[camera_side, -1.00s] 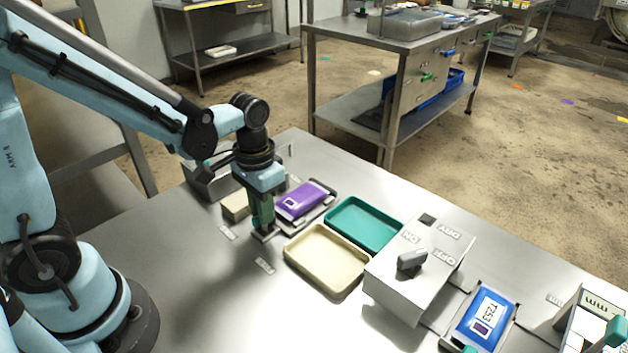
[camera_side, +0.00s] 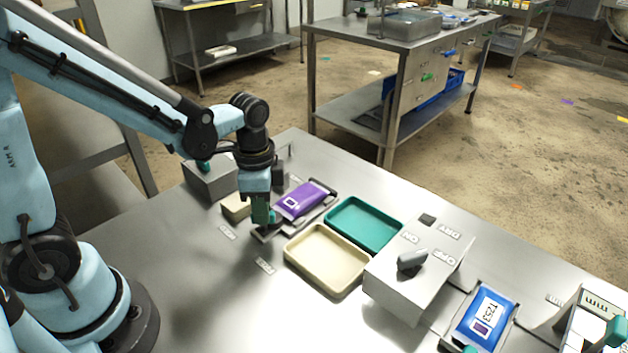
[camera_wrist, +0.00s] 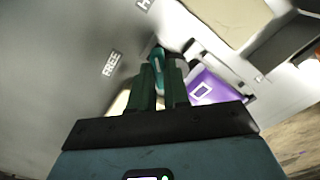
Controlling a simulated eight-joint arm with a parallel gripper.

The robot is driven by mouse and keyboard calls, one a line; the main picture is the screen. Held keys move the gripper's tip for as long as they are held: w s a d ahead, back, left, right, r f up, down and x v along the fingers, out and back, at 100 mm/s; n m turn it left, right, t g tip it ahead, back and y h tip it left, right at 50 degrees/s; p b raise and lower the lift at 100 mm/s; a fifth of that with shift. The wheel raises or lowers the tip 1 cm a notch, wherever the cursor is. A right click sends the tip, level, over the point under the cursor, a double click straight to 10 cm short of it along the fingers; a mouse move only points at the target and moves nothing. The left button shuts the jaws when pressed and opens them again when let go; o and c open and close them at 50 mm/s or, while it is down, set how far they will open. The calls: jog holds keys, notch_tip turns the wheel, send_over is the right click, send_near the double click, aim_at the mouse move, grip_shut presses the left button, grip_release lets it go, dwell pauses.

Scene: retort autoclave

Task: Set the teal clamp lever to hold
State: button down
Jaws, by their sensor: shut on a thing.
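The teal clamp lever shows in the wrist view (camera_wrist: 157,58) as a teal grip between my fingertips, and partly in the side view (camera_side: 272,216). My gripper (camera_side: 262,218) points down and its dark green fingers (camera_wrist: 162,70) are shut on the lever. Its low dark base sits beside the purple pouch (camera_side: 301,200); much of the lever is hidden by my fingers. In the wrist view a FREE label (camera_wrist: 111,63) lies left of the lever.
The cream tray (camera_side: 289,261) and teal tray (camera_side: 330,225) lie right of my gripper. A grey switch box (camera_side: 395,292) and blue pouch (camera_side: 484,318) are farther right.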

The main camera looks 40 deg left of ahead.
dwell(0.4)
jog(key=c, duration=1.1)
grip_release()
jog(key=shift+r, duration=0.1)
notch_tip(320, 180, up, 12)
jog(key=shift+s+a+f+n+t, duration=0.15)
jog(key=shift+s+f+n+t, duration=0.25)
jog(key=shift+n+t, duration=0.95)
jog(key=shift+s+a+f+n+t, duration=0.2)
jog(key=shift+s+f+n+t, duration=0.25)
jog(key=shift+n+t, duration=0.9)
jog(key=shift+s+a+f+n+t, duration=0.15)
jog(key=shift+s+f+n+t, duration=0.25)
jog(key=shift+n+t, duration=0.9)
